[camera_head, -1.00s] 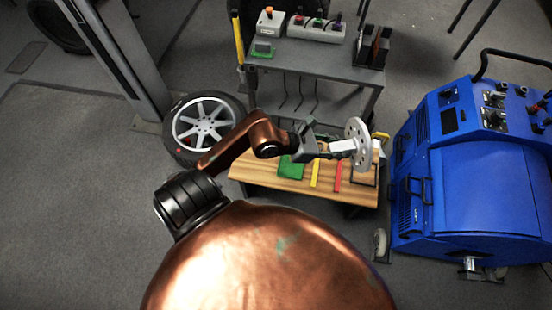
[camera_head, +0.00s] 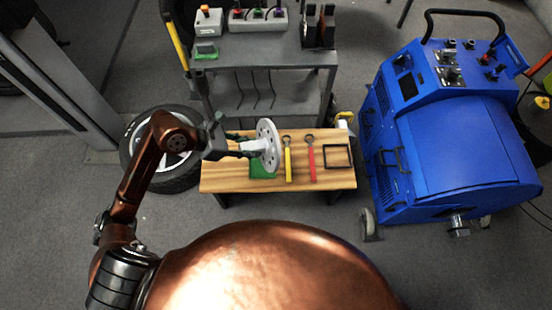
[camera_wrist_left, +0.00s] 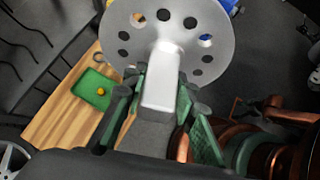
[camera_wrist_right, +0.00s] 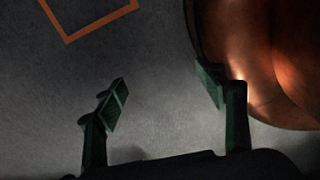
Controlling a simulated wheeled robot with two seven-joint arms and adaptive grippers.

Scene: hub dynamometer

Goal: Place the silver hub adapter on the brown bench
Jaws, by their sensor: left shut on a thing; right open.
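The silver hub adapter (camera_head: 268,146) is a round disc with a ring of holes and a pale stem. My left gripper (camera_head: 240,148) is shut on its stem and holds it with the disc standing on edge, in the head view over the left part of the brown bench (camera_head: 225,179). In the left wrist view the adapter's disc (camera_wrist_left: 172,35) faces away beyond the fingers (camera_wrist_left: 158,100), with the bench (camera_wrist_left: 48,128) below and to the left. My right gripper (camera_wrist_right: 165,90) is open and empty above the grey floor; it is not in the head view.
On the bench lie a green tray (camera_head: 262,172), a yellow wrench (camera_head: 288,163), a red wrench (camera_head: 311,160) and a black square frame (camera_head: 349,157). A grey cart (camera_head: 290,57) stands behind, a blue dynamometer (camera_head: 470,155) at right, a wheel (camera_head: 150,180) at left. An orange floor outline (camera_wrist_right: 100,32) shows.

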